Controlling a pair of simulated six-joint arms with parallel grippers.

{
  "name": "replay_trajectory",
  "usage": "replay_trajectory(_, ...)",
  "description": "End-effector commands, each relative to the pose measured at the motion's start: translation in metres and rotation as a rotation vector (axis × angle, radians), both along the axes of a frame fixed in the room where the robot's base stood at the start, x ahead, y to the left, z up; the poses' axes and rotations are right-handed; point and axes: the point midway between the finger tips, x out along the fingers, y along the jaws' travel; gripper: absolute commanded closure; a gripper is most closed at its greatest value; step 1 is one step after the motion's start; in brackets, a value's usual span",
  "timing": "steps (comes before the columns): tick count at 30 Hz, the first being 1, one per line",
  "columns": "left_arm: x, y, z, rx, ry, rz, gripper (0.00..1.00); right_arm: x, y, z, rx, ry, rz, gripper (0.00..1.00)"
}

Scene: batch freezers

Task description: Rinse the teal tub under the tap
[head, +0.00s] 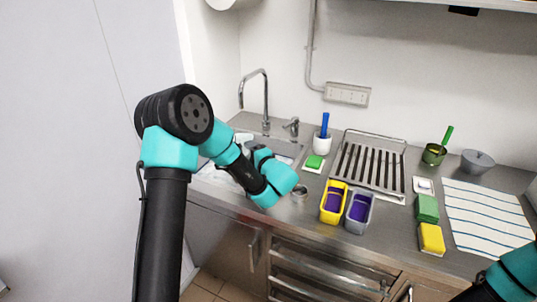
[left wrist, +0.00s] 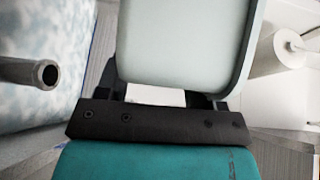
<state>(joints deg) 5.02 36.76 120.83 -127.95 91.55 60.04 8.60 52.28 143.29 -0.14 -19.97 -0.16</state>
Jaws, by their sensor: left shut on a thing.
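My left gripper (head: 260,154) is over the sink (head: 288,149) in the head view, partly hidden by its own arm. In the left wrist view my left gripper (left wrist: 165,98) is shut on the teal tub (left wrist: 185,42), which looks pale grey-teal there. The tub's contents do not show. The tap (head: 265,100) stands behind the sink, and its spout end (left wrist: 40,73) shows left of the tub in the left wrist view, apart from it. I cannot make out the tub clearly in the head view. My right gripper is out of view.
Right of the sink are a green sponge (head: 314,162), a white pot (head: 322,144), a drying rack (head: 385,165), a yellow tub (head: 325,215) and a grey tub (head: 371,205). Farther right are green and yellow blocks and a striped towel (head: 490,215).

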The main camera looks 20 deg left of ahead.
Motion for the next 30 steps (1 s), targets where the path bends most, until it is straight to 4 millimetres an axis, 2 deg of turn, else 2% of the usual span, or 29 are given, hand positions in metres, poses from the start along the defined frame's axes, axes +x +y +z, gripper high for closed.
replay_trajectory(14, 0.004, 0.002, -0.001, 0.0, 0.0, -0.002, 0.63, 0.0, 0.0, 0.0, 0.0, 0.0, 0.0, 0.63)
replay_trajectory(30, 0.036, 0.021, -0.009, 0.0, 0.0, -0.003, 0.63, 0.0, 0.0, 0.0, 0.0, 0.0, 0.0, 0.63)
